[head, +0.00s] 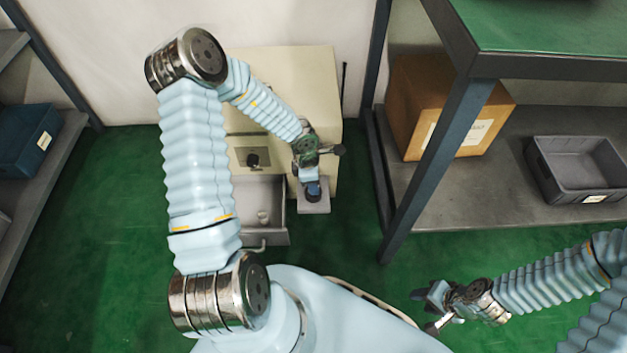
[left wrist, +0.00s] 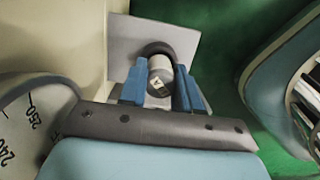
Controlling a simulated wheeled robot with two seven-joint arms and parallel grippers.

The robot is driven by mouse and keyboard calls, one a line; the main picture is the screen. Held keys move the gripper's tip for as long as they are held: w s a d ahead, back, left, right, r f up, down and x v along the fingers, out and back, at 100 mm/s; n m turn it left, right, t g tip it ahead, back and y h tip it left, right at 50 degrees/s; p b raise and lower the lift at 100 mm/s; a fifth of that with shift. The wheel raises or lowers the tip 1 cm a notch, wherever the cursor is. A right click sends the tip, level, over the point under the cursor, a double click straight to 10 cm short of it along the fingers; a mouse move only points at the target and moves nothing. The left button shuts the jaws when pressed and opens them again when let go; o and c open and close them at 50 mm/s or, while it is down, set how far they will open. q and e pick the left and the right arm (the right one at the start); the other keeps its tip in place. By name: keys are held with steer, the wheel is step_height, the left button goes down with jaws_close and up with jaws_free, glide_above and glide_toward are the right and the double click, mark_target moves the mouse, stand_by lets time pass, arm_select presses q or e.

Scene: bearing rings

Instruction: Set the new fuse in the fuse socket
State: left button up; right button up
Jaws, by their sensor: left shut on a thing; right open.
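My left gripper (head: 313,190) is at a small grey plate (head: 314,208) on the right front of the beige cabinet. In the left wrist view, the blue fingers (left wrist: 161,95) are shut on the fuse (left wrist: 161,73), a pale cylinder with a dark letter on its label. A dark round fuse socket (left wrist: 155,47) stands right behind the fuse, against the grey plate (left wrist: 125,40). I cannot tell whether the fuse's far end is inside it. In the head view my gripper hides fuse and socket. My right gripper (head: 434,307) is open and empty, low at the right.
The beige cabinet (head: 290,80) has a black knob (head: 252,160) and an open drawer (head: 262,190) with a small pale cylinder (head: 263,217) inside. A shelf at the right holds a cardboard box (head: 425,95) and grey bin (head: 580,170). A dial (left wrist: 30,125) shows close at left.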

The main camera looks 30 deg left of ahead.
arm_select(q)
steer(key=shift+f, duration=0.6)
stand_by(0.5)
steer(key=o, duration=0.8)
steer(key=shift+c, duration=0.2)
steer(key=shift+r, duration=0.2)
step_height(320, 180, up, 3)
steer(key=p, duration=0.4)
steer(key=shift+s+a+r, duration=0.1)
steer(key=shift+a, duration=0.05)
steer(key=r+p, duration=0.1)
steer(key=p, duration=0.1)
steer(key=r+p, duration=0.4)
steer(key=p, duration=0.1)
steer(key=shift+s+a, duration=0.25)
steer(key=shift+a, duration=0.1)
step_height(320, 180, up, 2)
steer(key=p, duration=0.3)
steer(key=shift+s+a+r, duration=0.1)
steer(key=shift+a+r, duration=0.05)
